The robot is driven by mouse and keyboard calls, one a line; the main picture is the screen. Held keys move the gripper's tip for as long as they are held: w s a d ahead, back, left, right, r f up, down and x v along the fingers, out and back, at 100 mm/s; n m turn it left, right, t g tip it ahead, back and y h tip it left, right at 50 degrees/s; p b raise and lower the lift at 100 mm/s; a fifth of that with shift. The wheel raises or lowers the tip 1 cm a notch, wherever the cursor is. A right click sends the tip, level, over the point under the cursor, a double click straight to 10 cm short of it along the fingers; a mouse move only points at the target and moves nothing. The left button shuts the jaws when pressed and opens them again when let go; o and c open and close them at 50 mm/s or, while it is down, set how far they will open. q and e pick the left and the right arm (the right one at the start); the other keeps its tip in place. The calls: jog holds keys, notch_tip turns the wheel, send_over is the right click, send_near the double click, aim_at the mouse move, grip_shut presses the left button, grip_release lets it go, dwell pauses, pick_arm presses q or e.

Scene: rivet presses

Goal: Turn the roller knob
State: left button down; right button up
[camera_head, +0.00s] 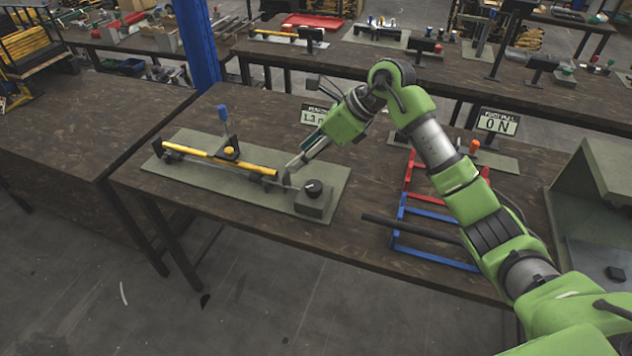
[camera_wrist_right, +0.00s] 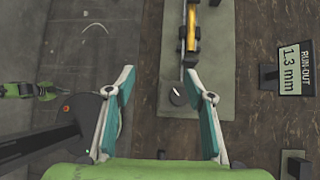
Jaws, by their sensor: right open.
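The roller knob (camera_head: 314,187) is a small black round knob on a grey block at the right end of a grey-green plate. It also shows in the right wrist view (camera_wrist_right: 178,95), with a white mark on top. A yellow bar (camera_head: 215,158) lies along the plate on dark supports, to the knob's left. My right gripper (camera_head: 291,181) is by the knob in the head view, partly hidden by its own wrist. In the wrist view its two fingers (camera_wrist_right: 163,82) are spread apart with nothing between them; the knob appears nearer the right finger, apart from both.
A blue-handled upright (camera_head: 222,114) stands behind the bar. A sign reading 1.3 mm (camera_head: 314,116) stands behind the plate. A red and blue rack (camera_head: 420,247) with a dark rod lies to the right, below my arm. A grey-green cabinet (camera_head: 590,180) stands at the right.

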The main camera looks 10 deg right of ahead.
aim_at(314, 185)
jog(key=d+g+h, duration=0.1)
jog(key=d+h, duration=0.2)
jog(key=d, duration=0.5)
jog(key=p+x, duration=0.3)
jog(key=x, duration=1)
jog(key=shift+s+a+f+p, duration=0.1)
jog(key=shift+s+a+p, duration=0.1)
jog(key=shift+p, duration=0.1)
jog(key=shift+w+f, duration=0.15)
jog(key=shift+f, duration=0.3)
jog(key=c, duration=1.1)
